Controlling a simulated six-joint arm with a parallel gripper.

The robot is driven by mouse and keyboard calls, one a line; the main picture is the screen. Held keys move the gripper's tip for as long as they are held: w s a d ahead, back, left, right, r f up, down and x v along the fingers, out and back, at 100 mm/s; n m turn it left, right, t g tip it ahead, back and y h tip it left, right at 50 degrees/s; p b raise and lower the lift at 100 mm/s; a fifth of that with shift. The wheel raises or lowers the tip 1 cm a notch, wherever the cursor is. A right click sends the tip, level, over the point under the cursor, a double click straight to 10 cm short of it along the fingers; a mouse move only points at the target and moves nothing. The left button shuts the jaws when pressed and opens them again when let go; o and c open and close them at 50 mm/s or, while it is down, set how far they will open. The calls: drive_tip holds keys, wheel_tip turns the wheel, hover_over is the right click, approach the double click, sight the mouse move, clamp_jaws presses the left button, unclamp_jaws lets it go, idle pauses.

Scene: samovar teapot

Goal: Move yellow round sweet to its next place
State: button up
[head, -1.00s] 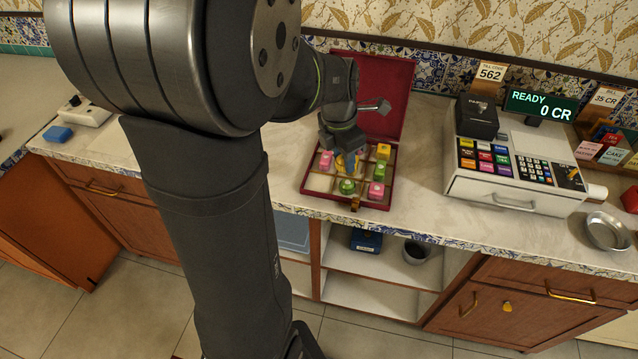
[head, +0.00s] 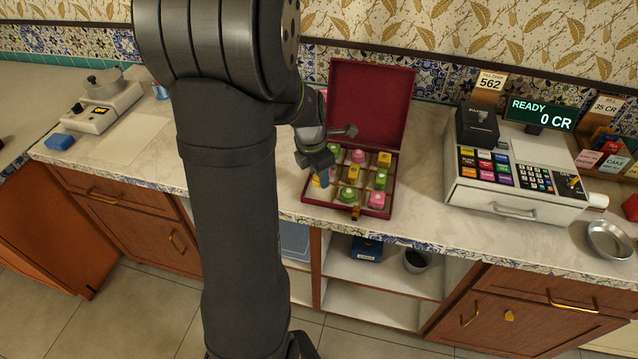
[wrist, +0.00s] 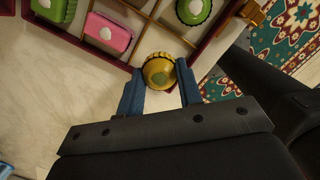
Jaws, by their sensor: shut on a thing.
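The yellow round sweet (wrist: 158,72) has a ridged edge and a pale mark on top. In the wrist view it sits between the two blue fingertips of my gripper (wrist: 160,82), which is shut on it. It overlaps the front left corner of the open red sweet box (wrist: 214,50); its height over the box is unclear. In the head view my gripper (head: 318,178) is at the box's left front corner, and only a little yellow shows by the fingers. A green round sweet (wrist: 193,8) and a pink square sweet (wrist: 108,33) lie in compartments near it.
The box lid (head: 370,105) stands open behind. Several other sweets fill compartments, among them a yellow one (head: 352,173) in the middle. A brass latch (wrist: 252,12) juts from the front edge. A cash register (head: 515,170) stands right. Counter left of the box is bare.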

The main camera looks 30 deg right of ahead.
sight(319, 184)
drive_tip(key=shift+f, duration=2)
drive_tip(key=shift+f, duration=0.1)
drive_tip(key=o, duration=1)
drive_tip(key=shift+c, duration=0.2)
wheel_tip(319, 184, up, 12)
drive_tip(key=a, duration=0.1)
drive_tip(key=shift+a, duration=0.4)
